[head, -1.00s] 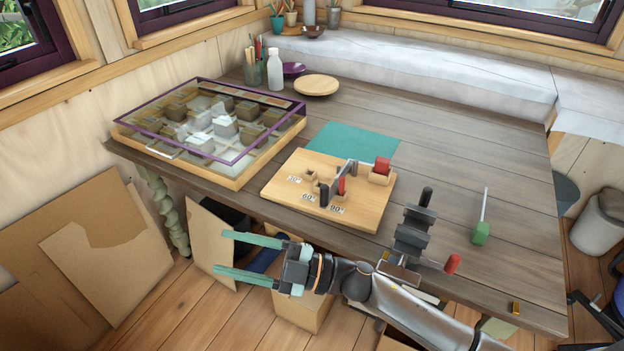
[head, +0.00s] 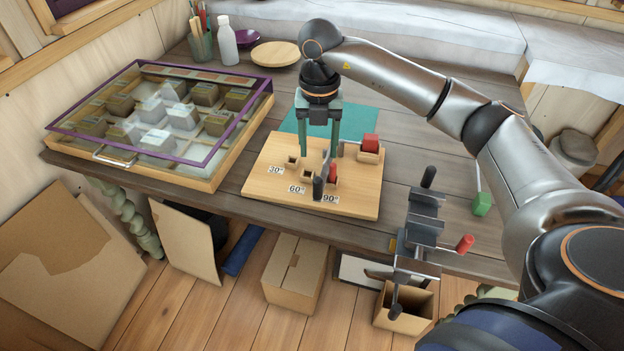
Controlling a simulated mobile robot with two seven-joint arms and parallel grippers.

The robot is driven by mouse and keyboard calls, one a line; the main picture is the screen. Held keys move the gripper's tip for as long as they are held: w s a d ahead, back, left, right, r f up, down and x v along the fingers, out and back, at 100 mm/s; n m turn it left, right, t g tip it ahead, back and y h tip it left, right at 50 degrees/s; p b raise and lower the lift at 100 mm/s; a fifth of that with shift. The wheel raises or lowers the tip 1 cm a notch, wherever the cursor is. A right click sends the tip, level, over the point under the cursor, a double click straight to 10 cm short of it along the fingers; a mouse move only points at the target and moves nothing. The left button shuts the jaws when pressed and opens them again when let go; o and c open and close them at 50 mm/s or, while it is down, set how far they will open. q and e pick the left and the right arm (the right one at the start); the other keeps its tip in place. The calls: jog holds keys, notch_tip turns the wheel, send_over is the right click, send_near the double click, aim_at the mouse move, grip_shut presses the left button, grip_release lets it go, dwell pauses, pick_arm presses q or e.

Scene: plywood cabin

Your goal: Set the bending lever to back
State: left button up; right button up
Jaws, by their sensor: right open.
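The bending jig is a light wooden board (head: 262,187) on the table, with holes labelled 30°, 60° and 90°. Its grey metal lever (head: 326,162) stands near the middle of the board, beside a red upright part (head: 333,172) and a dark peg (head: 317,188). A red block (head: 370,142) sits on a wooden holder at the board's back right. My right gripper (head: 319,154) points down over the back of the board, open, its two green fingers apart. The lever is close to the right finger; I cannot tell whether they touch. My left gripper is out of view.
A glass-lidded display case (head: 232,150) stands left of the board. A teal mat (head: 352,122) lies behind it. A vise (head: 425,217) with a red-tipped handle is at the front table edge. A green-handled tool (head: 482,204) lies to the right.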

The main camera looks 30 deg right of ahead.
aim_at(318, 179)
notch_tip(318, 179, down, 12)
jog(key=shift+r+p, duration=0.1)
jog(key=shift+p, duration=0.4)
jog(key=shift+c, duration=0.3)
grip_shut()
dwell(0.9)
